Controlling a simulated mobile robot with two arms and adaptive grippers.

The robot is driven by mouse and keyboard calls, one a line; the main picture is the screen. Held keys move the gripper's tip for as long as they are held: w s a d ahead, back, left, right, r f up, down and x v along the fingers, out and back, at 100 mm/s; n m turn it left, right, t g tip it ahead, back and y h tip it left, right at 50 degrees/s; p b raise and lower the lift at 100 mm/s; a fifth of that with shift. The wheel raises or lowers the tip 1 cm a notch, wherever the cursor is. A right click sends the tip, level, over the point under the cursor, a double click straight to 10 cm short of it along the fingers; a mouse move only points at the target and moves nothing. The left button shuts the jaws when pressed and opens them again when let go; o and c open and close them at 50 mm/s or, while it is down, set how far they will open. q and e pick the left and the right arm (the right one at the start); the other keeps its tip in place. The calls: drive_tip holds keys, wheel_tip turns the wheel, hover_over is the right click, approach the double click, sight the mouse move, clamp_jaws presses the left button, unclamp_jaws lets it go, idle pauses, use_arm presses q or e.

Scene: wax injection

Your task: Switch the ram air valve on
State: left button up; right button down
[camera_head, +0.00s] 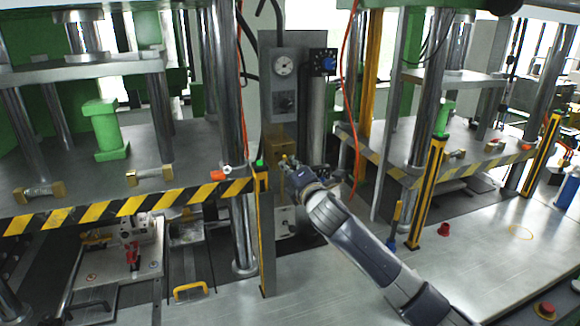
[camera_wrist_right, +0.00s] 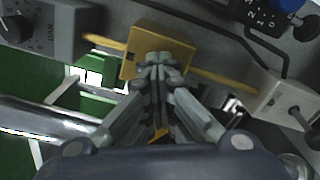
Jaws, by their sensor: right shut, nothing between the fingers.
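My right gripper (camera_head: 289,163) reaches in from the lower right to the control column between the two presses. Its fingers are shut and empty. In the right wrist view, the fingertips (camera_wrist_right: 160,66) are close together in front of a yellow block (camera_wrist_right: 165,42), overlapping its edge; I cannot tell if they touch. The yellow block (camera_head: 281,139) also shows in the head view, partly behind the gripper. A light box with a metal lever (camera_wrist_right: 296,112) is at the right of the wrist view. No label identifies the ram air valve. My left gripper is not in view.
A gauge (camera_head: 284,65) and a black knob (camera_head: 286,104) sit above the block. A blue knob (camera_head: 328,64) is to their right. A striped barrier (camera_head: 130,205) lies left of my gripper, and an orange hose (camera_head: 349,90) hangs right.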

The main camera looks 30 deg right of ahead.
drive_tip(key=shift+m+p, duration=0.3)
drive_tip(key=shift+m, duration=0.7)
drive_tip(key=m, duration=0.2)
drive_tip(key=shift+f+m, duration=0.1)
drive_tip(key=shift+m, duration=0.3)
drive_tip(key=c, duration=2.4)
unclamp_jaws()
